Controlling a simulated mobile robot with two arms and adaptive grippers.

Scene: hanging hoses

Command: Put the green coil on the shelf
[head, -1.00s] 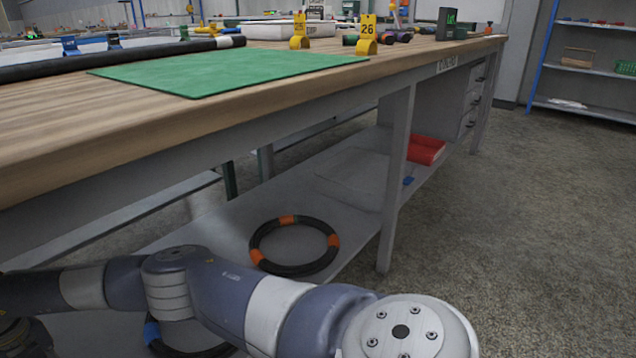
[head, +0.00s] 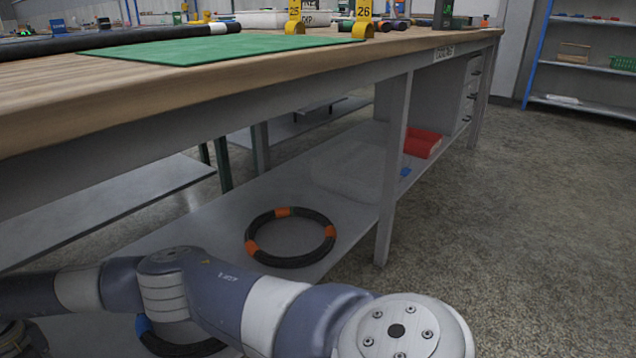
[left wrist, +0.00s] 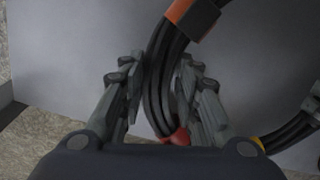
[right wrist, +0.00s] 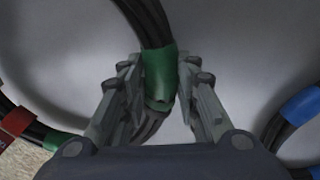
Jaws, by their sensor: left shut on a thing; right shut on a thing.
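In the right wrist view, a black coil with a green band (right wrist: 160,75) lies between the fingers of my right gripper (right wrist: 160,85), which is shut on it at the band. In the left wrist view, my left gripper (left wrist: 160,75) is shut on a black coil with an orange band (left wrist: 195,18). A grey surface is behind both. In the head view, a black coil with orange bands (head: 290,262) lies flat on the grey lower shelf (head: 345,190) under the workbench. Both grippers are out of the head view; my arm crosses the front.
A blue-banded coil (head: 180,348) is partly hidden by my arm. A red bin (head: 422,143) stands farther along the shelf. The bench leg (head: 394,170) and wooden bench top (head: 150,100) border the shelf. Open floor (head: 520,230) lies to the right.

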